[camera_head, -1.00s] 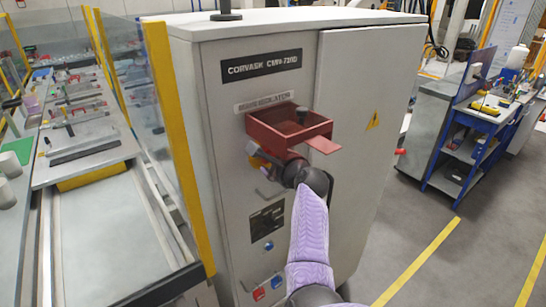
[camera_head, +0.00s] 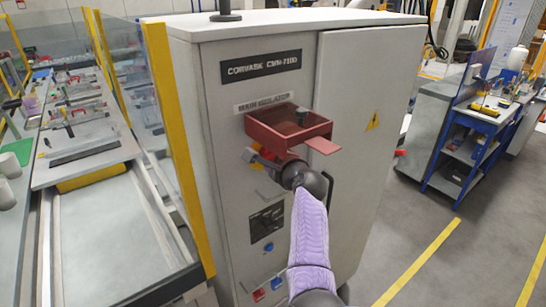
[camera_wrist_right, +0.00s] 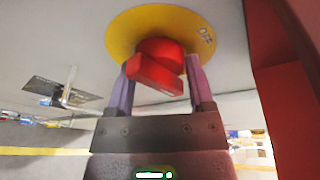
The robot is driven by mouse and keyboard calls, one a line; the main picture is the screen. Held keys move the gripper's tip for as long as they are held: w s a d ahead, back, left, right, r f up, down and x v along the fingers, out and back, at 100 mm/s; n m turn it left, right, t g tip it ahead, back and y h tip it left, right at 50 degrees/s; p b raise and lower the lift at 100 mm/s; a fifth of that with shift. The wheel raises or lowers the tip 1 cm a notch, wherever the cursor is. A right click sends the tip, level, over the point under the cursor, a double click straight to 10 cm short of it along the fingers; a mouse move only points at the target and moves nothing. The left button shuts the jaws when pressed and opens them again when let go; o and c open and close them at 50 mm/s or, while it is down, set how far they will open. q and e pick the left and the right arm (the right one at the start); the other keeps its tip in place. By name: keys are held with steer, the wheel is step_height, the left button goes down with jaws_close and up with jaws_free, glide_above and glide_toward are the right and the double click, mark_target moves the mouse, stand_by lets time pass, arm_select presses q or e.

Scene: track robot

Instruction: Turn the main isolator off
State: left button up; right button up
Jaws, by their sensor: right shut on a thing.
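The main isolator's red handle (camera_wrist_right: 155,72) sits on a round yellow plate (camera_wrist_right: 120,32) in the right wrist view. The plate has lettering at its right edge, which looks like "OFF". My right gripper (camera_wrist_right: 160,80) has one finger on each side of the handle and is shut on it; the handle looks tilted in that view. In the head view, the handle and plate (camera_head: 251,154) show only in part behind my right gripper (camera_head: 259,158), below the "MAIN ISOLATOR" label (camera_head: 262,104). My left gripper is not in view.
A red open-topped box (camera_head: 272,138) juts from the grey cabinet (camera_head: 220,190) just above the handle, close to my wrist; its red side (camera_wrist_right: 285,90) fills the right of the wrist view. A clear guard with yellow posts (camera_head: 180,150) stands left. Open floor lies right.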

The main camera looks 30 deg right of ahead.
steer(key=n, duration=0.2)
steer(key=n+h+b, duration=0.1)
steer(key=shift+f+n+t, duration=0.25)
steer(key=shift+n+t, duration=0.05)
steer(key=shift+t, duration=0.1)
steer(key=n+t+b, duration=0.1)
steer(key=n+b, duration=0.1)
steer(key=n, duration=0.1)
steer(key=shift+a+f+h, duration=0.1)
steer(key=shift+f+h, duration=0.05)
steer(key=shift+h, duration=0.15)
steer(key=n+t+b, duration=0.1)
steer(key=n, duration=0.2)
steer(key=n+b, duration=0.2)
steer(key=n, duration=0.1)
steer(key=shift+f+n+t, duration=0.15)
steer(key=shift+n+t, duration=0.15)
steer(key=shift+t, duration=0.1)
steer(key=shift+n+t+y+b, duration=0.3)
steer(key=shift+n+y+b, duration=0.35)
steer(key=shift+n, duration=0.95)
